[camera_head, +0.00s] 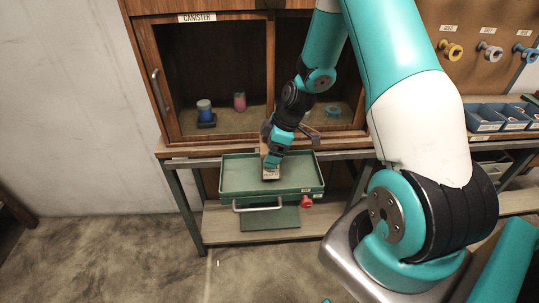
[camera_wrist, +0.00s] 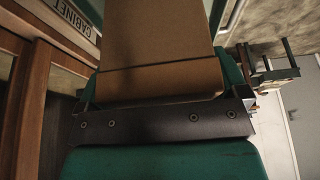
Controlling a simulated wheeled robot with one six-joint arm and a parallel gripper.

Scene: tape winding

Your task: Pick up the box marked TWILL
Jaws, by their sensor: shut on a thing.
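A brown cardboard box (camera_wrist: 160,50) fills the upper middle of the wrist view, against the dark plate of my gripper. In the head view my gripper (camera_head: 271,163) points down and is shut on this box (camera_head: 270,173), over the green tray (camera_head: 235,188). A small pale label shows on the box's front, too small to read. I cannot tell whether the box touches the tray floor.
A red knob (camera_head: 306,201) sits by the tray. Blue bins (camera_head: 484,117) and tape rolls on pegs are at right.

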